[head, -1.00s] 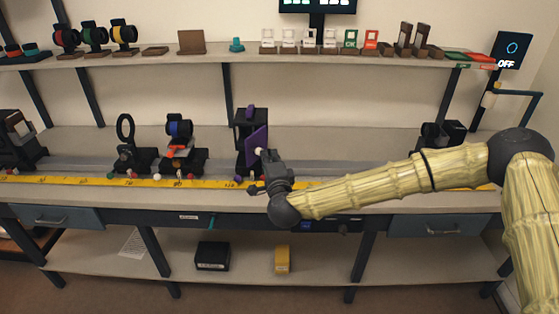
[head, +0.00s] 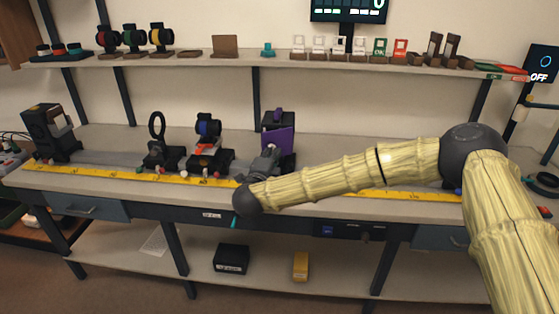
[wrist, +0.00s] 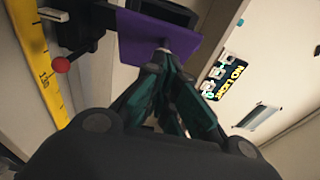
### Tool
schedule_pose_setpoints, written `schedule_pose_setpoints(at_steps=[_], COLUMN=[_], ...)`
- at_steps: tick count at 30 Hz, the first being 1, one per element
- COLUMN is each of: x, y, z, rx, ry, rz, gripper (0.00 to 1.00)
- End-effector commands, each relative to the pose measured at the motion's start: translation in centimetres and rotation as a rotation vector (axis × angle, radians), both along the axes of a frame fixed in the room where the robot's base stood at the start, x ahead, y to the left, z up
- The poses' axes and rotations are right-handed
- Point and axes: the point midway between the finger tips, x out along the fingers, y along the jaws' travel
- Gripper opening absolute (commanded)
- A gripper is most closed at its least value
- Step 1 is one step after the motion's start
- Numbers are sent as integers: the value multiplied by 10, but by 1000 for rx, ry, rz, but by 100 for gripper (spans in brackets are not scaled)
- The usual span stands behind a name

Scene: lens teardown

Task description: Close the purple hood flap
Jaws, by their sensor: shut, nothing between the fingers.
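The purple hood flap (head: 281,143) stands upright on the front of a dark hood box (head: 270,121) on the bench rail. It hangs out at an angle, with part of the dark box opening showing beside it. My gripper (head: 268,158) is in front of the flap's lower left part and covers some of it. In the wrist view the flap (wrist: 140,38) lies just past my closed fingertips (wrist: 165,50). The tips overlap its face near its edge; I cannot tell whether they touch. The fingers hold nothing.
A yellow ruler (head: 130,175) runs along the bench front. A red knob (wrist: 61,65) shows near the ruler.

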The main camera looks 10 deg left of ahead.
Motion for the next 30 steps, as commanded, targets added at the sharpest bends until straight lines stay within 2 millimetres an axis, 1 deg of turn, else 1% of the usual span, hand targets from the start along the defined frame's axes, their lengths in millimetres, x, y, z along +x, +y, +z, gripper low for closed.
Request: schedule_pose_setpoints(at_steps=[1,3,15,21,30], x=[1,5,22,28,31], y=[5,8,33,40,43], z=[-2,-1,-1,-1,0], rx=[0,-1,-1,-1,-1], ry=[-2,-2,-1,-2,0], rz=[-31,-61,-58,-58,-58], gripper=[0,0,0,0,0])
